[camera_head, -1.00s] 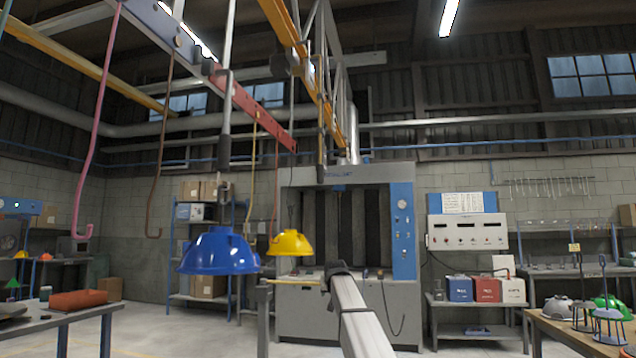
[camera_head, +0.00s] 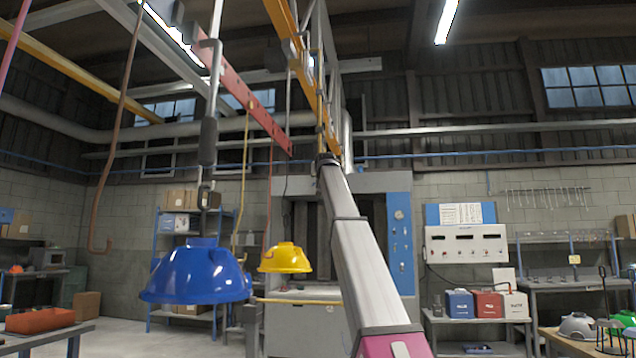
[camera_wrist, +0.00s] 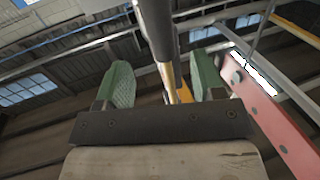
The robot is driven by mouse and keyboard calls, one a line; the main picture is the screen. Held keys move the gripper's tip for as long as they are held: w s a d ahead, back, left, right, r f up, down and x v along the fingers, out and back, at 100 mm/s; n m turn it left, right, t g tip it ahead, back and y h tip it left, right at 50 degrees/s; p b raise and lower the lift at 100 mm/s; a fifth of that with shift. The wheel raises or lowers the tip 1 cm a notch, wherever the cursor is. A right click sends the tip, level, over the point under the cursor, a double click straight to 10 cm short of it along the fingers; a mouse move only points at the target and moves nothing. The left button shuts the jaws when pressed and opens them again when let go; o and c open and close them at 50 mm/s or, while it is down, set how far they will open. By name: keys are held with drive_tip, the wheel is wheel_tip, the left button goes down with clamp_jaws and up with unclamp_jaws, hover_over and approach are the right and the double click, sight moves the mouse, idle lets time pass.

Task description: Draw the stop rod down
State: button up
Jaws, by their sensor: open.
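A rod, seemingly the stop rod (camera_wrist: 157,30), hangs down with a thick grey-brown lower part and a thinner part beyond. In the wrist view it lies in line with the gap between my fingers, but I cannot tell how far it is from them. My gripper (camera_wrist: 161,64) is open, with green pads apart on either side of the rod and no grip on it. In the head view my arm reaches up to the yellow rail's lower end, where the gripper is small and its fingers hard to make out.
A blue hood (camera_head: 199,275) hangs at left and a yellow hood (camera_head: 285,258) hangs behind it. A red rail (camera_head: 243,92) and a yellow rail (camera_head: 300,55) run overhead. A brown hook (camera_head: 110,175) hangs farther left. A grey booth with a blue panel (camera_head: 400,235) stands behind my arm.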

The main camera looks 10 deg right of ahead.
drive_tip(key=w, duration=1)
drive_tip(key=shift+w+d, duration=0.3)
drive_tip(key=shift+w, duration=0.05)
